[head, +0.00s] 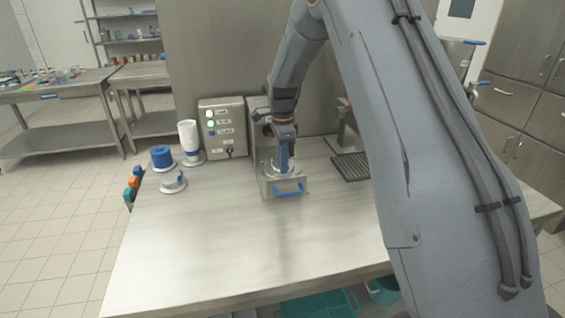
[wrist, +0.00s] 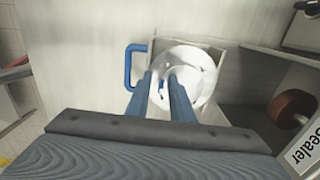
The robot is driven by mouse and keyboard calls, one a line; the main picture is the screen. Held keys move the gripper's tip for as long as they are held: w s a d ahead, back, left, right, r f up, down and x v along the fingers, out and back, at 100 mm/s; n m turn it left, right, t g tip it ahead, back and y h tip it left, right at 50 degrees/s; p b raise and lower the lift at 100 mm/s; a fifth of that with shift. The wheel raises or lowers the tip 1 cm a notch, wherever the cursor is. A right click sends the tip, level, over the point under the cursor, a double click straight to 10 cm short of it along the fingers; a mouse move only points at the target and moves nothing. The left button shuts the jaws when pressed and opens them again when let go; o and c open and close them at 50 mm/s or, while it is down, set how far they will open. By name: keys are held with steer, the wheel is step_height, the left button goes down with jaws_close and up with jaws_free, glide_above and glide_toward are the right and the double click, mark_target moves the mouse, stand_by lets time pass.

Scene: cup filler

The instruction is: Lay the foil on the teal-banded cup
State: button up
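My gripper (head: 284,158) points down over the open, blue-handled drawer (head: 271,189) of the sealer. In the wrist view its two blue fingers (wrist: 161,80) stand apart, with a gap between the tips. A pale, shiny round piece, which looks like the foil (wrist: 196,72), lies below and between the fingertips, inside the drawer. A small blue mark shows between the fingers. The cup under the pale round piece is hidden, and no teal band shows. I cannot tell how flat or centred the round piece lies.
Left on the table are a blue stack (head: 161,157), a white stack (head: 188,136) and a low white holder with a blue part (head: 172,182). A dark drip grid (head: 352,167) is right of the drawer. The table's front is clear.

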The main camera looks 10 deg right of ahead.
steer(key=shift+r, duration=0.1)
step_height(320, 180, up, 8)
steer(key=b, duration=0.2)
steer(key=shift+f+b, duration=0.2)
steer(key=shift+b, duration=0.15)
stand_by(0.3)
steer(key=s+f+n, duration=0.3)
steer(key=s+n, duration=0.6)
steer(key=s, duration=0.6)
steer(key=s+d+f+n+t+b, duration=0.1)
steer(key=s+f+n, duration=0.3)
steer(key=s+n, duration=0.5)
steer(key=s, duration=0.7)
steer(key=shift+s, duration=0.3)
steer(key=shift+f, duration=0.1)
steer(key=shift+c, duration=0.5)
